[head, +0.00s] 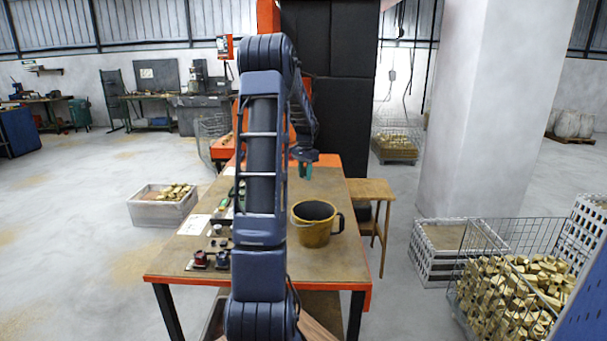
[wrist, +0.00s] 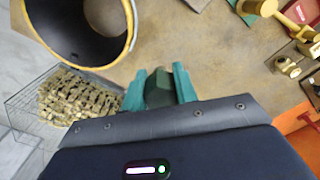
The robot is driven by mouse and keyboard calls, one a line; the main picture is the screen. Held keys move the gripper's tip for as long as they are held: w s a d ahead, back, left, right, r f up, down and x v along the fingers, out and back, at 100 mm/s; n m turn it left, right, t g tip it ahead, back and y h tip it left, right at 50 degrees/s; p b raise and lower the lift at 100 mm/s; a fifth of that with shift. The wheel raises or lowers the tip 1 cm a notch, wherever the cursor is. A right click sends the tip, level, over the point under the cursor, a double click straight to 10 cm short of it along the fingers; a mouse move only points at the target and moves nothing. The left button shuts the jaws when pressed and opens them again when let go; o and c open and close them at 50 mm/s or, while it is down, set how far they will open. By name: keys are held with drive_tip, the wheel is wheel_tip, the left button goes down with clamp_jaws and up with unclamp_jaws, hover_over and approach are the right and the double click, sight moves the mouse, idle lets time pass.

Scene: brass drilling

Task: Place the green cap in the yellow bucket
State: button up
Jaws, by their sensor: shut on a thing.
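The green cap (wrist: 158,88) shows in the wrist view as a dark green block between my two teal fingers. My gripper (wrist: 159,84) is shut on it. In the head view my gripper (head: 305,170) hangs above the far part of the table, and the cap cannot be made out there. The yellow bucket (head: 312,235) stands upright on the table with its mouth open, nearer the camera than my gripper. In the wrist view the bucket (wrist: 128,48) is at the upper left, apart from the gripper. Its dark inside shows there, with a small hole-like spot.
The table (head: 335,268) has bare wood around the bucket. Small tools and parts, including dark red pieces (head: 200,258), lie along its left side, partly behind my arm. A wooden side stand (head: 372,190) adjoins on the right. A wire basket of brass pieces (head: 510,290) stands at the right.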

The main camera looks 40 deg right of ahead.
drive_tip(key=s+a+r+n, duration=0.2)
drive_tip(key=s+a, duration=0.5)
drive_tip(key=s, duration=0.5)
wheel_tip(320, 180, down, 11)
drive_tip(key=shift+s+a+r, duration=0.15)
drive_tip(key=shift+a, duration=0.05)
idle(0.4)
drive_tip(key=o, duration=1)
drive_tip(key=shift+o, duration=0.2)
wheel_tip(320, 180, up, 7)
